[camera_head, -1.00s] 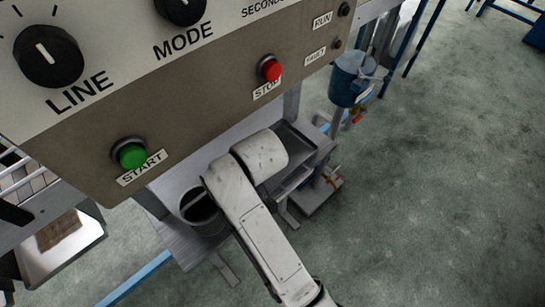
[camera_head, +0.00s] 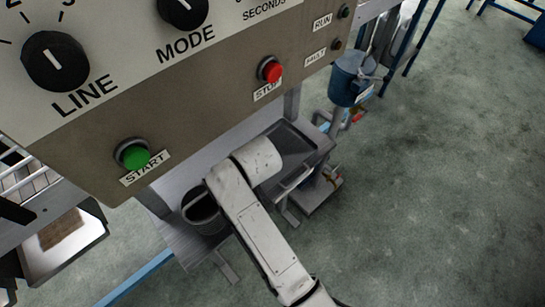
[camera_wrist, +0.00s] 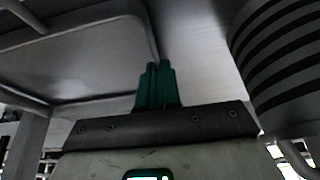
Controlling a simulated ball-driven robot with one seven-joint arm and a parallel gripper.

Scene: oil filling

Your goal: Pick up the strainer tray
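A grey metal tray with a raised rim (camera_head: 303,141) sits below the control panel, to the right of my arm's white end. I take it for the strainer tray; its left part is hidden by the arm. In the wrist view a large grey tray-like surface with a rim (camera_wrist: 75,50) fills the upper left. My gripper (camera_wrist: 158,68) has green fingers that lie side by side, almost touching. Their tips are close to that surface's right edge. I see nothing clearly held between them. In the head view the fingers are hidden.
A dark round pot (camera_head: 203,212) stands left of my arm; a striped round container (camera_wrist: 285,50) is close right of the fingers. The control panel (camera_head: 215,105) overhangs the tray area. A blue bucket (camera_head: 352,80) is farther back. Floor at right is clear.

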